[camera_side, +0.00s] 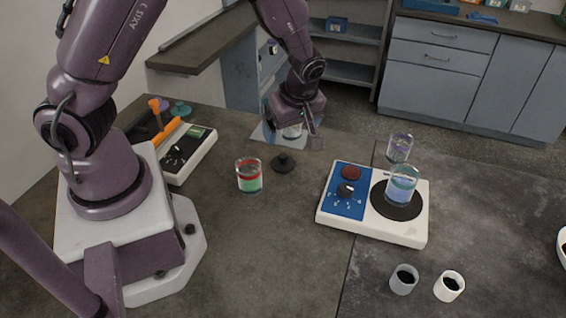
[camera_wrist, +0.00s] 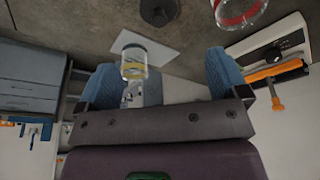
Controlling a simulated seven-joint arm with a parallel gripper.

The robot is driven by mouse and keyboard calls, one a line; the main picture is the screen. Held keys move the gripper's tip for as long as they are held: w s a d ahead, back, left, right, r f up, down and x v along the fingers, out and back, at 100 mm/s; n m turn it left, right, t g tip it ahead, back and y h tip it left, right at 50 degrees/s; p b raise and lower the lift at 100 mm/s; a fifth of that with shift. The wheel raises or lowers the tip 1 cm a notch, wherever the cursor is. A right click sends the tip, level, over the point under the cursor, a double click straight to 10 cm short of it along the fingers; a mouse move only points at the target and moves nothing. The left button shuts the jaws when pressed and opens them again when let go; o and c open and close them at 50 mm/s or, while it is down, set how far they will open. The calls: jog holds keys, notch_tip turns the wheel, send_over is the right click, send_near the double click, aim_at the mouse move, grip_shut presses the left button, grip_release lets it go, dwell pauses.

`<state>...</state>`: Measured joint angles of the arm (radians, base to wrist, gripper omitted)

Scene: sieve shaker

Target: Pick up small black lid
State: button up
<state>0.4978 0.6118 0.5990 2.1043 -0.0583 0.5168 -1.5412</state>
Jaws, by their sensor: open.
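The small black lid (camera_side: 283,162) lies on the dark worktop, its round knob up, to the right of a glass jar with a red band and green contents (camera_side: 249,181). In the wrist view the lid (camera_wrist: 158,11) is at the top edge, partly cut off. My gripper (camera_side: 296,130) is above the worktop, behind the lid in the side view. Its blue fingers (camera_wrist: 163,75) are spread apart with no lid between them. A yellow-banded glass jar (camera_wrist: 133,68) shows near the fingers, over a white sheet (camera_wrist: 150,43); its exact distance is unclear.
A white hotplate (camera_side: 335,219) with a beaker (camera_side: 402,188) stands right of the lid. Two small cups (camera_side: 404,280) (camera_side: 449,287) are at the front right. A scale (camera_side: 187,153) and orange-handled tool (camera_side: 166,131) lie at left.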

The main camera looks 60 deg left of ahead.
aim_at(284, 156)
jog(key=x, duration=1.2)
jog(key=shift+w+a+f, duration=0.1)
jog(key=shift+a+f, duration=0.05)
jog(key=shift+f, duration=0.15)
jog(key=c, duration=0.9)
